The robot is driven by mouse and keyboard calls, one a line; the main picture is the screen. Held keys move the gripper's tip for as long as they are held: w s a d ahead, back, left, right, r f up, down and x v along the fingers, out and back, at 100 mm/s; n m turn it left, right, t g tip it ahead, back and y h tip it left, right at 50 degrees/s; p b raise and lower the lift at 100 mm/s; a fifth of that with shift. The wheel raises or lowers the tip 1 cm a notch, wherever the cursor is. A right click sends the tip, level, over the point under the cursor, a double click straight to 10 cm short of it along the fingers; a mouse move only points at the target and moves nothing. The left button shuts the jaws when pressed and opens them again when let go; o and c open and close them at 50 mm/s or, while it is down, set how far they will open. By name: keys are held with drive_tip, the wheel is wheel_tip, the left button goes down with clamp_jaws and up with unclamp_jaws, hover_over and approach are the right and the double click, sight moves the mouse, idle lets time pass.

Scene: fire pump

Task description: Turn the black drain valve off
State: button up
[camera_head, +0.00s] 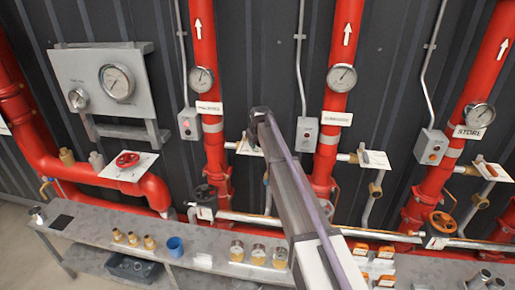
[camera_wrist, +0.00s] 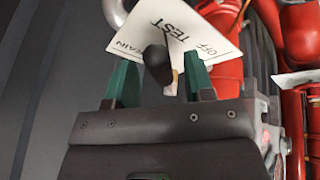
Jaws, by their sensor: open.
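In the wrist view a black valve handle (camera_wrist: 157,62) stands in front of a white plate (camera_wrist: 212,32) lettered TEST, OFF and, partly cut, DRAIN. OFF is on the plate's right side, DRAIN on its left, TEST between them. My gripper (camera_wrist: 160,80) has two green fingers spread apart, one on each side of the handle. The handle lies between them, with a gap visible on both sides. In the head view my arm reaches up to the middle red pipes, and its end hides the handle. Part of a white plate (camera_head: 246,149) shows beside it.
A grey bench (camera_head: 110,215) with brass fittings (camera_head: 133,239) and a blue cup (camera_head: 175,246) runs below the pipes. Red pipes (camera_head: 207,90) with gauges (camera_head: 341,77) stand close on both sides. Similar white plates (camera_head: 374,160) are on the right. A red pipe (camera_wrist: 225,45) is right of the gripper.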

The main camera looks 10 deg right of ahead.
drive_tip(key=shift+a+r, duration=0.1)
drive_tip(key=shift+c, duration=0.4)
clamp_jaws()
drive_tip(key=shift+s, duration=0.15)
